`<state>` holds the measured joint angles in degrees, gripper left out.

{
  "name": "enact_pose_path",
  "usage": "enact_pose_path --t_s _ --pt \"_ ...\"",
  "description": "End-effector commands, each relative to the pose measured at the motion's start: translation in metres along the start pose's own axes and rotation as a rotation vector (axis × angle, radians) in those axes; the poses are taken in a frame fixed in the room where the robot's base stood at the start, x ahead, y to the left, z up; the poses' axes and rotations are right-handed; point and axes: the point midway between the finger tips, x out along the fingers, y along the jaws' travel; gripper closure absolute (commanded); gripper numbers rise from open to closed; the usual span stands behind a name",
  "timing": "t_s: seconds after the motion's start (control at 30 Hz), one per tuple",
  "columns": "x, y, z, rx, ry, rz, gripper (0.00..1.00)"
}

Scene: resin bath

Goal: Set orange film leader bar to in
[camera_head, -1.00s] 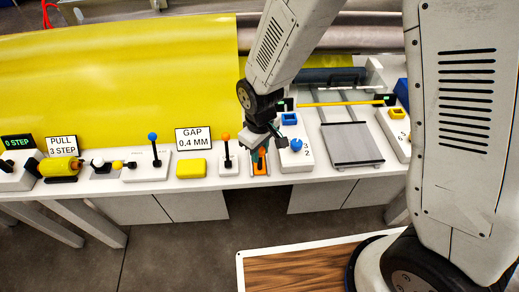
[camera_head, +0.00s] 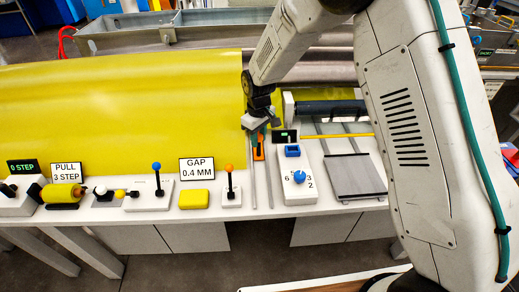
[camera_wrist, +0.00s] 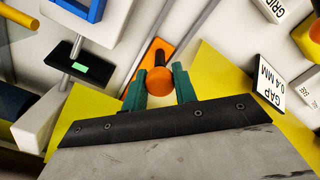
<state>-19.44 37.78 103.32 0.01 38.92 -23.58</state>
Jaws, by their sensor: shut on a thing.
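The orange film leader bar (camera_head: 259,152) sits on a pair of thin grey rails (camera_head: 270,186) that run from front to back on the white bench. It is near the far part of the rails, by the edge of the yellow film. My gripper (camera_head: 259,133) is over it from above. In the wrist view, the green fingers of my gripper (camera_wrist: 163,88) are closed around the round orange knob of the bar. The orange plate of the bar (camera_wrist: 158,51) shows behind the knob. The far end of the rails is partly hidden by my arm.
A white box with a blue knob (camera_head: 299,177) stands right of the rails. A lever with an orange ball (camera_head: 229,169) and a yellow button (camera_head: 194,200) stand to the left. Yellow film (camera_head: 120,110) spreads behind. A grey plate (camera_head: 354,176) lies farther right.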

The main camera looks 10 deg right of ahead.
Motion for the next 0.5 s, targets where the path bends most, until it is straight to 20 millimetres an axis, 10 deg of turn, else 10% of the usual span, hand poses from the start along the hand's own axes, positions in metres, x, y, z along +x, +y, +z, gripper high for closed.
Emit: enact_pose_path --t_s 0.5 --pt "-0.0015 0.0125 -0.0125 0.0 0.007 0.004 1.0"
